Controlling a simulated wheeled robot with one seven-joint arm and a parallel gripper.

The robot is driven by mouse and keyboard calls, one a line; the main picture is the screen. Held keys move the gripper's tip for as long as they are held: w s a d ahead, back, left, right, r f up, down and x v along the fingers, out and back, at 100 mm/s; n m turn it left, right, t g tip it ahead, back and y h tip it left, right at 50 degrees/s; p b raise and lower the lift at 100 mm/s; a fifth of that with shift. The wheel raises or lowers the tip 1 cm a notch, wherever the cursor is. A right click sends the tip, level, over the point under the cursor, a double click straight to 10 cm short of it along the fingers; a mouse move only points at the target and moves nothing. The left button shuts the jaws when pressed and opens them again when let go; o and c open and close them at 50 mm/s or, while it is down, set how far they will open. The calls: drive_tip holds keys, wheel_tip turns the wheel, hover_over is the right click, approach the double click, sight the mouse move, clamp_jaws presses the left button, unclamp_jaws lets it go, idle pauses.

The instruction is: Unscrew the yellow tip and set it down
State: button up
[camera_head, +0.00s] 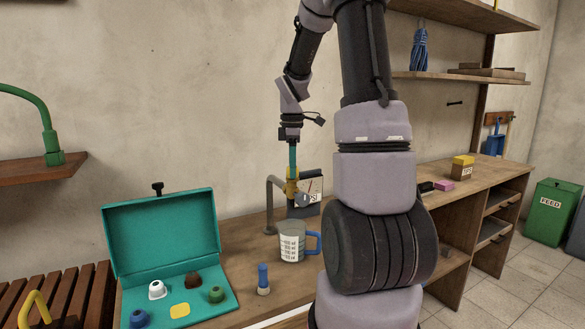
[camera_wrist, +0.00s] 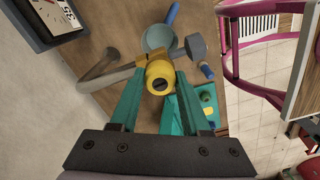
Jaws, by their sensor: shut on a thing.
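The yellow tip (camera_head: 291,188) is at the top end of a grey bent pipe (camera_head: 270,213) on the bench. In the wrist view the yellow tip (camera_wrist: 159,78) is round with a dark slot in its face. My gripper (camera_head: 292,172) points down from above, and its teal fingers are shut on the tip from both sides. The grey pipe (camera_wrist: 98,76) runs in from the left to the tip. I cannot tell whether the tip is still threaded on.
An open teal case (camera_head: 160,230) at the front left holds white, brown, green and blue tips and a yellow square (camera_head: 180,311). A grey mug (camera_head: 291,243) and a small blue-topped piece (camera_head: 263,278) stand nearby. A dial box (camera_head: 310,190) stands behind the pipe.

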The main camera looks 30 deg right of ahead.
drive_tip(key=shift+n, duration=0.4)
drive_tip(key=shift+n, duration=0.9)
drive_tip(key=shift+n, duration=0.9)
drive_tip(key=shift+n, duration=0.7)
